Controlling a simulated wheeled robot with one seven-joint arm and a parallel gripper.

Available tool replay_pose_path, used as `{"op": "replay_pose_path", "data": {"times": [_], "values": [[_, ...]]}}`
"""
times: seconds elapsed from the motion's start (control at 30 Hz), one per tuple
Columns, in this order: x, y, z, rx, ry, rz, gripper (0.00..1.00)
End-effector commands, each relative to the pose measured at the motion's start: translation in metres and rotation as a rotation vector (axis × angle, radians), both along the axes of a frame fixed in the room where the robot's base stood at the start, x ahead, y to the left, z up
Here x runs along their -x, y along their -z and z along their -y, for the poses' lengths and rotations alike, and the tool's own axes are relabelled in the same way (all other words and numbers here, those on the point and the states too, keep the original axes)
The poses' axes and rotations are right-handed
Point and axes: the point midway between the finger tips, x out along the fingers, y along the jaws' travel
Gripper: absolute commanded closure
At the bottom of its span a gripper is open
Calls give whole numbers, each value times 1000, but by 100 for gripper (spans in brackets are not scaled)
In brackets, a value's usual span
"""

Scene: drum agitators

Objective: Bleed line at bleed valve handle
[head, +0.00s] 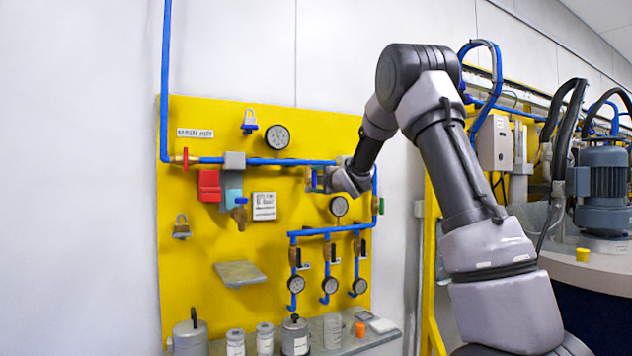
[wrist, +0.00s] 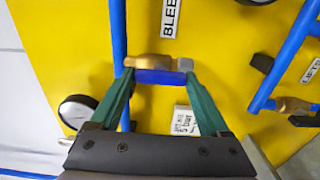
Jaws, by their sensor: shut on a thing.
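The bleed valve handle (wrist: 158,77) is a short blue bar on a brass valve body (wrist: 152,61) in the wrist view. My gripper (wrist: 160,80) has its two green fingers at opposite ends of the blue bar and is shut on it. A white label reading "BLEE" (wrist: 171,18) is partly cut off beside the valve. In the head view my gripper (head: 323,180) is at the right part of the yellow panel (head: 205,268), and my wrist hides most of the valve. A blue pipe (wrist: 119,35) runs beside the valve.
Several gauges, including one at the top (head: 277,137), and small valves sit on the panel. A red block (head: 209,186), padlocks and a slanted plate (head: 240,273) are to the left. A shelf (head: 375,340) with containers is below. A blue motor (head: 603,185) stands at right.

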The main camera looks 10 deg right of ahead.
Motion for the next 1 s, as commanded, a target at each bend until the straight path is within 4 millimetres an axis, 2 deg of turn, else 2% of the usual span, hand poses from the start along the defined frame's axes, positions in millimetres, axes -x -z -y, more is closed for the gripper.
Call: {"op": "replay_pose_path", "data": {"times": [0.47,0.5,0.53,0.83,1.0], "values": [[0,2,0,16,0,1,76],[0,2,0,16,0,1,12],[0,2,0,16,0,1,1],[3,1,1,14,0,2,0],[23,0,8,13,1,3,0]]}}
